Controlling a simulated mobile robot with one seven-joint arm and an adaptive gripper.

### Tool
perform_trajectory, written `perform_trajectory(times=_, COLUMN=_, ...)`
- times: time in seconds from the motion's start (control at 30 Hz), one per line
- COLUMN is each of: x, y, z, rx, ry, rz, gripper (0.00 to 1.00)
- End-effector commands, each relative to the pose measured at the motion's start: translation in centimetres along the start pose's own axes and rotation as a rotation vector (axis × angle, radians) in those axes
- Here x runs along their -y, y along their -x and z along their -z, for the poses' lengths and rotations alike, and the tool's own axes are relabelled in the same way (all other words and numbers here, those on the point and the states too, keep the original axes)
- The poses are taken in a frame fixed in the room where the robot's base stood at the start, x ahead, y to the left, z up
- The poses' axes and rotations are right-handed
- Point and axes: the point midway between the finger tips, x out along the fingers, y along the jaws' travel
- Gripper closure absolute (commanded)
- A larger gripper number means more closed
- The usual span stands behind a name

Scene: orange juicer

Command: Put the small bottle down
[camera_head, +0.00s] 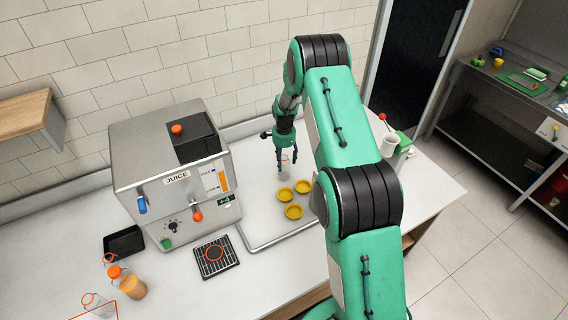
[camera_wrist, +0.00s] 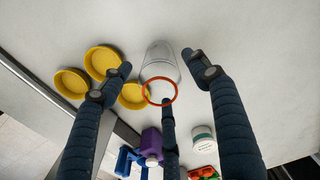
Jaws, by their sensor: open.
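The small bottle (camera_wrist: 160,62) is clear, with an orange ring at its mouth. In the wrist view it appears upright on the pale surface, between the spread fingers of my gripper (camera_wrist: 160,72). The fingers are open, with visible gaps on the left and right; whether the lower middle finger touches the bottle I cannot tell. In the head view my gripper (camera_head: 280,160) points down over the back of the tray (camera_head: 262,238), and the bottle (camera_head: 284,166) is small and partly hidden there.
Yellow lids (camera_head: 284,194) lie close to the bottle. A juice machine (camera_head: 170,180) stands to the left, with a black drip grate (camera_head: 214,258) in front. An orange-capped juice bottle (camera_head: 130,284) is at lower left. A white cup (camera_head: 390,145) and green device (camera_head: 404,143) stand right.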

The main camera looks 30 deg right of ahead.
Motion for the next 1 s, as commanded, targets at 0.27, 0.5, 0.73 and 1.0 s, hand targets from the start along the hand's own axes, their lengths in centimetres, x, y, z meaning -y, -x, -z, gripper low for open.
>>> perform_trajectory(times=0.27, x=0.1, y=4.4, z=0.0, rx=-0.001, ry=0.000, rz=0.002, gripper=0.39)
perform_trajectory(times=0.5, x=0.0, y=8.1, z=0.0, rx=-0.001, ry=0.000, rz=0.001, gripper=0.39)
perform_trajectory(times=0.73, x=0.0, y=10.1, z=0.0, rx=0.000, ry=0.000, rz=0.000, gripper=0.39)
perform_trajectory(times=1.0, x=0.0, y=10.4, z=0.0, rx=0.000, ry=0.000, rz=-0.001, gripper=0.39)
